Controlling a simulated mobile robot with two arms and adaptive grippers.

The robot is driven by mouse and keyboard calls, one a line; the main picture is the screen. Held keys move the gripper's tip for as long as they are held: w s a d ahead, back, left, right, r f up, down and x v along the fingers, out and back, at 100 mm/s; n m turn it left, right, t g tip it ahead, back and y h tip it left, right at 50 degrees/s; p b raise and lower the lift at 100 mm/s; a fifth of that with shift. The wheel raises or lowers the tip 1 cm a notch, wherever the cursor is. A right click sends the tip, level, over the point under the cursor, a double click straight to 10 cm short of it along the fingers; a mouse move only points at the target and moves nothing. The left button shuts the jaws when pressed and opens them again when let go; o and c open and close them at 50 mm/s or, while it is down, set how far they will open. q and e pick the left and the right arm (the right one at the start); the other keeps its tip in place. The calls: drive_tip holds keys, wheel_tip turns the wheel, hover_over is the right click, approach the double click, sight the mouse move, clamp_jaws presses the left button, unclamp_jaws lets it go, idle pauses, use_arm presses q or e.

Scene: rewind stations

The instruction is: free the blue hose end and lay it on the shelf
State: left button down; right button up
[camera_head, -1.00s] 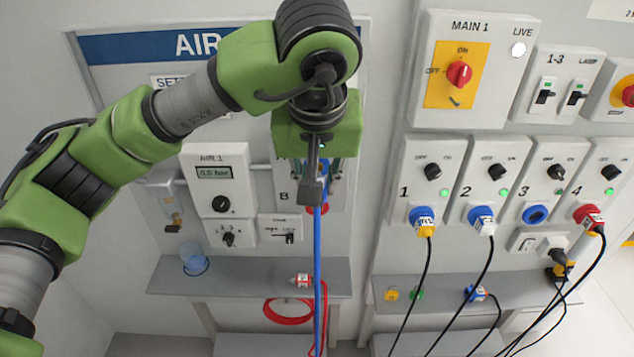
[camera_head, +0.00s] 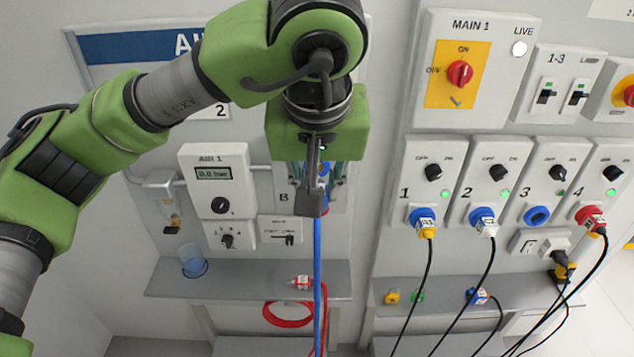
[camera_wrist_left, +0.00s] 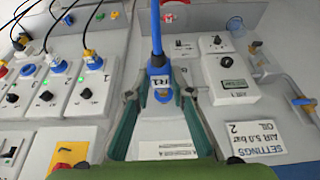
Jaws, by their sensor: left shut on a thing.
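My left gripper (camera_head: 313,180) is in front of panel B, and its fingers are around the blue hose end (camera_wrist_left: 158,84), which has a white tag. The blue hose (camera_head: 317,262) hangs straight down from the gripper, past the front of the shelf (camera_head: 235,279). In the left wrist view the hose end lies between the two fingers (camera_wrist_left: 159,96). My gripper hides most of the outlet behind it in the head view, so I cannot tell whether the hose end is clear of it. My right gripper is not in view.
A red hose end (camera_head: 301,282) with a white tag lies on the shelf's right part. A clear blue cup (camera_head: 193,262) stands at its left; the middle is bare. The AIR 1 gauge box (camera_head: 212,174) reads about 0.0 bar. Plugged cables hang at the right.

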use_arm(q)
drive_tip(key=shift+s, duration=1.35)
drive_tip(key=shift+s, duration=0.1)
drive_tip(key=shift+s+b, duration=0.75)
drive_tip(key=shift+s, duration=2.2)
